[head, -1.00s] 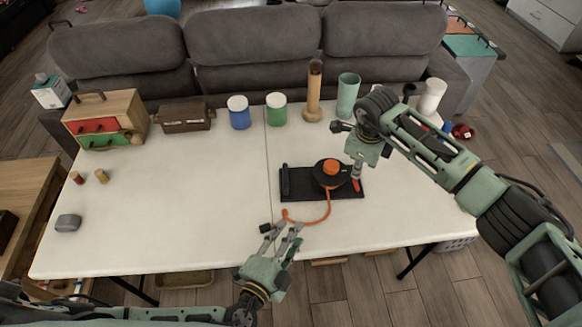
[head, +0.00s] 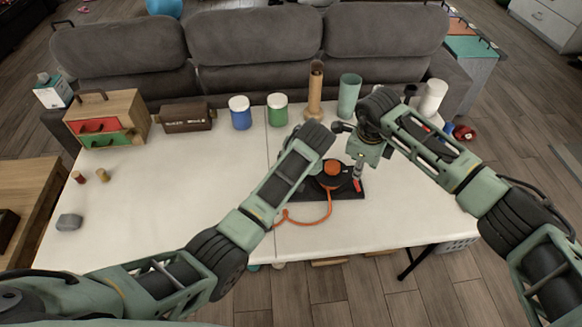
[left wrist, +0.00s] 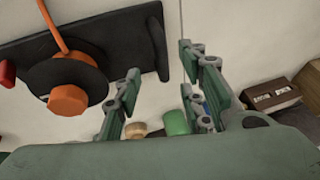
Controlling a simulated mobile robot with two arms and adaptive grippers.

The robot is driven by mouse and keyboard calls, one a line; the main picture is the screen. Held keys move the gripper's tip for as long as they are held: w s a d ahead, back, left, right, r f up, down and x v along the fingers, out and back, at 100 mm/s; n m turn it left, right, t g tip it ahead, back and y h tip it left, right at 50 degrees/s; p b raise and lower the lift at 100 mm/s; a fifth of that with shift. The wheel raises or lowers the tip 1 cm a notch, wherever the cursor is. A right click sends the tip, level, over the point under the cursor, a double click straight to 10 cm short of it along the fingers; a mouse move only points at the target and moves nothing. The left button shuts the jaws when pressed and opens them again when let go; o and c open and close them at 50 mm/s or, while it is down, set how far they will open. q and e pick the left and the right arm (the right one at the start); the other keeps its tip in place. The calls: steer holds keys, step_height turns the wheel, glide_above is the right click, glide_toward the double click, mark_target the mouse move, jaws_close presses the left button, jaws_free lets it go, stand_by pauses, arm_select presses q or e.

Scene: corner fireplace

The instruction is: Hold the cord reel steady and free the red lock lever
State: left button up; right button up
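The cord reel (head: 332,183) is a black disc with an orange hub (head: 333,168) on a black base board (head: 348,193); the left wrist view also shows the reel (left wrist: 92,78). The red lock lever (head: 360,185) is at the board's right, and partly shows at the left edge of the left wrist view (left wrist: 6,73). My left gripper (left wrist: 160,88) is open and empty, beside the reel near the board's end block; my forearm hides it in the head view. My right gripper (head: 357,172) points down just above the lever; its finger opening is unclear.
An orange cord (head: 318,220) curves from the reel toward the table's front. Jars (head: 239,115), a tall brown tube (head: 315,90) and a green cup (head: 348,95) line the back. A drawer box (head: 108,117) stands at left.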

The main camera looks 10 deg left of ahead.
arm_select(q)
steer(key=x, duration=0.7)
steer(key=shift+w, duration=0.1)
steer(key=shift+a, duration=0.1)
jaws_close()
stand_by(0.4)
